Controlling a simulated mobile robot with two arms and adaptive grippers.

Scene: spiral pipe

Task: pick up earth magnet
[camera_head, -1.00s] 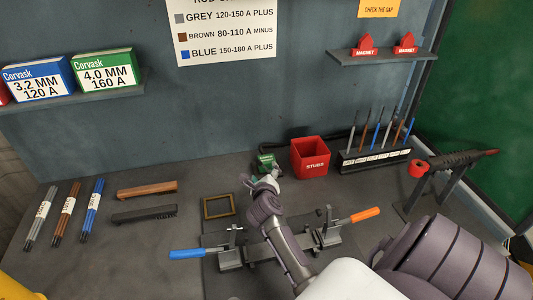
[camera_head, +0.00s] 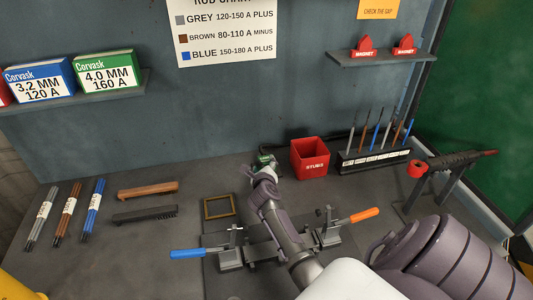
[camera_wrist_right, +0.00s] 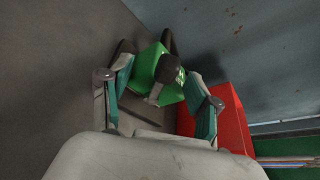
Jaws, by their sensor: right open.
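A small green block with a black round part, which looks like the earth magnet (camera_wrist_right: 172,92), lies on the bench. In the right wrist view it sits between the two teal-padded fingers of my right gripper (camera_wrist_right: 158,68), which is open around it. I cannot tell whether the fingers touch it. In the head view the green block (camera_head: 265,158) is mostly hidden behind my right gripper (camera_head: 262,163). My left gripper is not in view.
A red stubs box (camera_head: 311,159) stands close to the right of the green block. A rod rack (camera_head: 373,160) is farther right. A clamp fixture with blue and orange handles (camera_head: 230,257) lies under my right arm. Red magnets (camera_head: 364,46) sit on a wall shelf.

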